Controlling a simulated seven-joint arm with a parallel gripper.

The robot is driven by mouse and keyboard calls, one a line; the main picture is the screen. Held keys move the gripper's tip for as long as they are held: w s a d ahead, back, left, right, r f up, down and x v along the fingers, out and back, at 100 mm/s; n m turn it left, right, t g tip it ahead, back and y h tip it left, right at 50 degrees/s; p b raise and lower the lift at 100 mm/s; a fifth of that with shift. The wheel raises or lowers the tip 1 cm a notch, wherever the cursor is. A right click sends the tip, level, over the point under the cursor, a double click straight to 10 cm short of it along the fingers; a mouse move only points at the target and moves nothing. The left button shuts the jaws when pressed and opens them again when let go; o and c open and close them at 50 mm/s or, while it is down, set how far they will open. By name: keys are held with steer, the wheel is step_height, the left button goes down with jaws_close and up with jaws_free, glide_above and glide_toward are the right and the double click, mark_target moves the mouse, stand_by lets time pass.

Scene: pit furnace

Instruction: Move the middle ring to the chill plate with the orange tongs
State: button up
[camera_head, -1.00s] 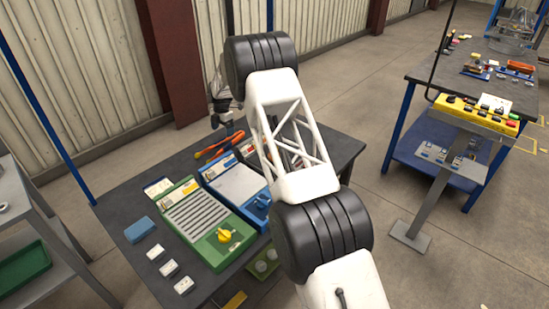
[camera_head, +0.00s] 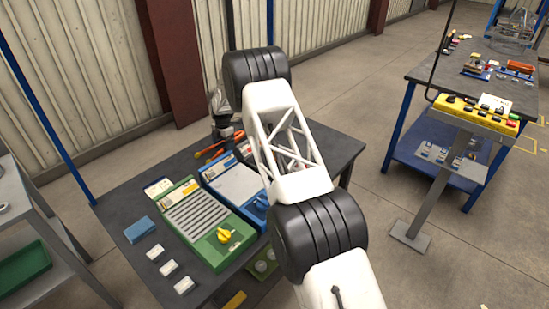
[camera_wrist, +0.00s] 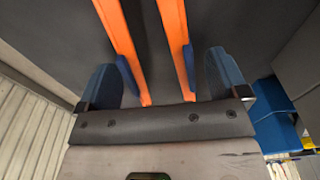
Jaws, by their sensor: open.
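The orange tongs (camera_head: 212,153) lie at the back of the dark workbench in the head view, partly hidden by my arm. In the wrist view two orange arms of the tongs (camera_wrist: 123,50) run between the fingers of my gripper (camera_wrist: 163,80), each with a small dark blue pad. My gripper is open, with one finger outside each arm of the tongs and a gap on both sides. In the head view my gripper (camera_head: 224,128) is above the back of the bench. I cannot make out the middle ring or the chill plate.
On the bench (camera_head: 330,140) stand a green unit (camera_head: 225,252) with grey bars and a yellow knob, and a blue unit (camera_head: 207,172) beside it. A blue block (camera_head: 140,230) and small white blocks (camera_head: 168,268) lie at the left. A yellow control panel (camera_head: 475,113) stands at right.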

steer(key=c, duration=0.7)
steer(key=shift+r, duration=0.15)
step_height(320, 180, up, 12)
steer(key=shift+f, duration=0.15)
stand_by(0.7)
steer(key=shift+d, duration=0.1)
